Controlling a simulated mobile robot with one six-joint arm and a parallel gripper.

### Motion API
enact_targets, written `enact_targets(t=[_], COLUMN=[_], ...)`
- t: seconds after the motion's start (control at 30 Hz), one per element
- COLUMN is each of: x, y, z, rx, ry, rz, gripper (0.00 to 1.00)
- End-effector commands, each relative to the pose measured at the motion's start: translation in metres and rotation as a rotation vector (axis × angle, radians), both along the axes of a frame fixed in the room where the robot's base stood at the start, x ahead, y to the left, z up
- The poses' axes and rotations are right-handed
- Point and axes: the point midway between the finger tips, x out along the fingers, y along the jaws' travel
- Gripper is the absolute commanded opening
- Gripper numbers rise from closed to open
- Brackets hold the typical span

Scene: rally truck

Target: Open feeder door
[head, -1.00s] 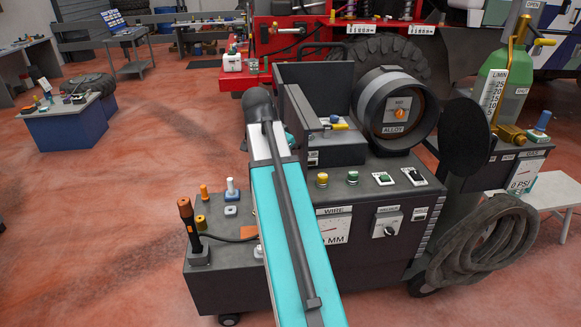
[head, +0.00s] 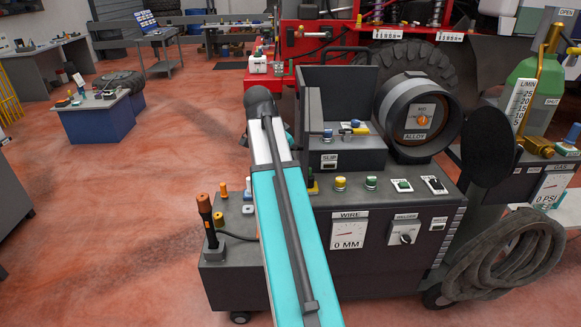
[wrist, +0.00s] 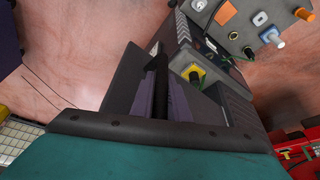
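The wire feeder (head: 345,155) is a dark open-topped box on the welder cart, with a "SLIP" label on its front. I cannot tell which panel is the door. In the head view my teal arm hides the feeder's left front and my gripper. In the wrist view my gripper (wrist: 165,105) shows as dark purplish finger parts close to the dark box. Whether they touch or hold a panel is unclear.
The cart (head: 380,255) carries a wire spool housing (head: 419,115), a round black disc (head: 488,140), a green gas bottle (head: 530,95) and a coiled hose (head: 505,255). A torch-like handle (head: 208,220) stands at its left.

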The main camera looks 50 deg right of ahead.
Motion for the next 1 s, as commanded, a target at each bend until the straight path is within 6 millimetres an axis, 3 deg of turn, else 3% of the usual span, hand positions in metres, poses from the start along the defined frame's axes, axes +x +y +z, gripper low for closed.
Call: enact_targets(t=[0.57,1.0], x=[0.0,0.005], y=[0.001,0.017], z=[0.005,0.045], rx=[0.002,0.0], ry=[0.002,0.0], rz=[-0.003,-0.001], gripper=[0.22,0.22])
